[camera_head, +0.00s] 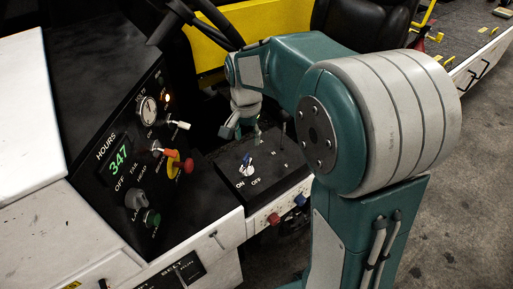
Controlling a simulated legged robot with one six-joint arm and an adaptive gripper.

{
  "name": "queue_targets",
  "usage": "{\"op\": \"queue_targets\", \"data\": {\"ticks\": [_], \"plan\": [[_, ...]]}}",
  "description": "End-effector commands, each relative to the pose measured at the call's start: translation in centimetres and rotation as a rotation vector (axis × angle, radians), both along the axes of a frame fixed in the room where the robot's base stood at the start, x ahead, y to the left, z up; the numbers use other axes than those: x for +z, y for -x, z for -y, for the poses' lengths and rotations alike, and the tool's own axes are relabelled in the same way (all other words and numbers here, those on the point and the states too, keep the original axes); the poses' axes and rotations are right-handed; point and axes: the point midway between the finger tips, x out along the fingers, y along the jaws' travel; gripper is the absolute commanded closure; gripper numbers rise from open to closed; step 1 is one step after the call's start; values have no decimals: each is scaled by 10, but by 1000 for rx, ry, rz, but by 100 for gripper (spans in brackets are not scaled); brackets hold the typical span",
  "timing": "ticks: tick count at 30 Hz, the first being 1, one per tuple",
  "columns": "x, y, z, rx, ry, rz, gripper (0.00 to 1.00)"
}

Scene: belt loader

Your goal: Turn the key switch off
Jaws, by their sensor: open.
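What looks like the key switch (247,165) sits on the low dark panel, between or above the ON and OFF labels. My gripper (243,133) hangs from the teal arm just above and behind the switch, pointing down. Its fingers are apart and nothing shows between them. It appears clear of the switch.
The upright dash (115,120) on the left carries a gauge, a green 347 display, a red knob (188,166) and other knobs. The steering wheel (185,20) is behind it. A black seat (365,22) stands beyond my arm. Red and blue buttons (287,208) sit on the front edge.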

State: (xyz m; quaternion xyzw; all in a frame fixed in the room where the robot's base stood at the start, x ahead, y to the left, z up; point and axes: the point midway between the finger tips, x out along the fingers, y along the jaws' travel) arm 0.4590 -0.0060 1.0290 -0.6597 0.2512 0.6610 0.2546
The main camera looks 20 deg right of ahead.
Motion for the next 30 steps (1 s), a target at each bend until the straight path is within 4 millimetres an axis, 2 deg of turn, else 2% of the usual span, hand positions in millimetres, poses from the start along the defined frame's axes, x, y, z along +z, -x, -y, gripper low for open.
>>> {"op": "queue_targets", "data": {"ticks": [5,15,19,24,30], "plan": [[-14,-1,-2,-3,2,-6,42],[-76,0,7,-3,-7,-8,42],[-95,0,6,-3,-7,-6,42],[-107,-1,3,-2,-4,-3,42],[-109,-1,3,-1,-4,-2,42]]}}
